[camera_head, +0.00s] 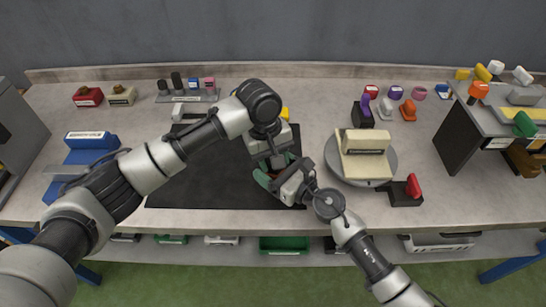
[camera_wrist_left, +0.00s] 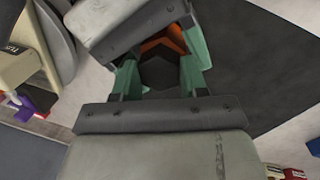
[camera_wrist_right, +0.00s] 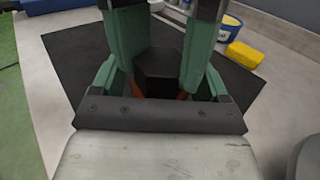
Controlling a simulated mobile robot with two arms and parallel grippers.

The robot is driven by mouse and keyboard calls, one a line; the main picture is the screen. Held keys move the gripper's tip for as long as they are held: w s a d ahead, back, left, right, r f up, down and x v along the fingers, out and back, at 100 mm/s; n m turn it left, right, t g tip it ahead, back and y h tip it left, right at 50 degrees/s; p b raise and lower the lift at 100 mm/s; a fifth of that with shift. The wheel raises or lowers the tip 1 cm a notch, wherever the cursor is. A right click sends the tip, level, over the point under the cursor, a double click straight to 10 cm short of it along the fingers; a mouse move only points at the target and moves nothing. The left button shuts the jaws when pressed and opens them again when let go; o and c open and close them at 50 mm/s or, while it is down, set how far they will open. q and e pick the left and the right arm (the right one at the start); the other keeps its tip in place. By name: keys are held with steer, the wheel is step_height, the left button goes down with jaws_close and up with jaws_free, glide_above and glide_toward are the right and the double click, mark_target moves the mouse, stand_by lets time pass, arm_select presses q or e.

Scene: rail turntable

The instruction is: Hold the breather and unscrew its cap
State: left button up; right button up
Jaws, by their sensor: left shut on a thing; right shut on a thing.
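The breather shows as a dark six-sided piece between green fingers in the left wrist view (camera_wrist_left: 160,73) and in the right wrist view (camera_wrist_right: 158,70). Orange shows close beside it. My left gripper (camera_head: 277,163) comes in from the far side and is shut on the breather. My right gripper (camera_head: 268,181) comes in from the near right and is also shut on it. The two grippers are very close together, with their fingers overlapping in the wrist views. The fingers hide much of the breather, and I cannot tell cap from body or which part each gripper holds.
Below the grippers lies a black mat (camera_head: 190,190). On the right, a round grey plate (camera_head: 337,165) carries a beige block (camera_head: 365,152). A blue tub (camera_wrist_right: 229,28) and a yellow block (camera_wrist_right: 245,55) stand behind. The mat's left part is clear.

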arm_select(q)
steer(key=n, duration=0.2)
steer(key=shift+f+n, duration=0.15)
steer(key=shift+n, duration=0.25)
arm_select(e)
steer(key=shift+w+d, duration=0.1)
steer(key=shift+c, duration=0.2)
arm_select(q)
steer(key=n+t, duration=0.1)
steer(key=n, duration=0.2)
steer(key=shift+a, duration=0.1)
arm_select(e)
steer(key=shift+r, duration=0.1)
steer(key=shift+c, duration=0.7)
